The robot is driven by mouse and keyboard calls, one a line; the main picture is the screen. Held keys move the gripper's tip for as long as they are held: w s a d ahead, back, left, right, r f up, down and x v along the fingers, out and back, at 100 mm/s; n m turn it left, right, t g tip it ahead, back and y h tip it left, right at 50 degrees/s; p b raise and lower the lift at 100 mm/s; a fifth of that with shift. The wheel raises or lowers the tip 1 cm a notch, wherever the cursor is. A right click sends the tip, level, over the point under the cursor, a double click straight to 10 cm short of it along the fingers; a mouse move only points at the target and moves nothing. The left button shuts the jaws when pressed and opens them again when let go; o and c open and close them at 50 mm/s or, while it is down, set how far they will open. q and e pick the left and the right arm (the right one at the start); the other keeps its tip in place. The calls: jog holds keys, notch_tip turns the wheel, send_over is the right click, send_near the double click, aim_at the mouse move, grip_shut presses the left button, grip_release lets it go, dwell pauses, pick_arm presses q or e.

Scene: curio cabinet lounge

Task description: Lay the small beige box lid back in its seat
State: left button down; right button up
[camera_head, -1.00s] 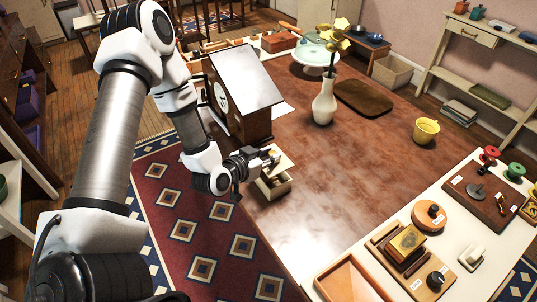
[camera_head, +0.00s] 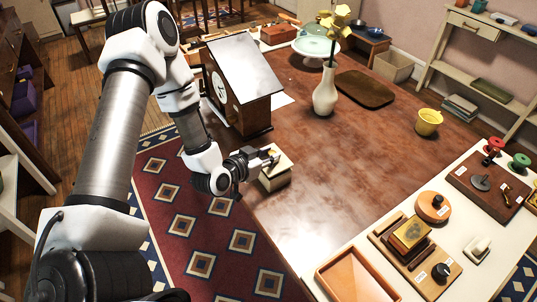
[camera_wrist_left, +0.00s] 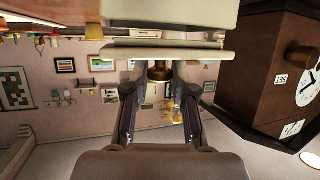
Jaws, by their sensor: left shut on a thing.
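The small beige box (camera_head: 277,182) stands on the brown table near its left edge. Its beige lid (camera_head: 283,167) is level over the box opening and hides the inside. In the left wrist view, which looks upside down, the lid (camera_wrist_left: 205,54) lies close along the box (camera_wrist_left: 185,15); I cannot tell whether it is fully seated. My left gripper (camera_head: 273,158) is shut on the lid's brass knob (camera_wrist_left: 160,73). The two fingers (camera_wrist_left: 160,80) are on either side of the knob. My right gripper is not in view.
A brown house-shaped clock (camera_head: 245,90) stands just behind the box. A white vase (camera_head: 326,95) with yellow flowers and a brown tray (camera_head: 365,89) are farther back. The table's middle is clear. A white worktop (camera_head: 470,225) with several wooden items is at the right front.

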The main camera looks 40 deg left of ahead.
pick_arm(q)
jog(key=shift+f, duration=0.2)
dwell(0.4)
jog(key=shift+f+b, duration=0.65)
jog(key=c, duration=0.9)
grip_release()
jog(key=shift+r, duration=0.1)
jog(key=shift+s, duration=0.1)
jog(key=v, duration=0.7)
jog(key=shift+s+r, duration=0.1)
jog(key=shift+s, duration=0.05)
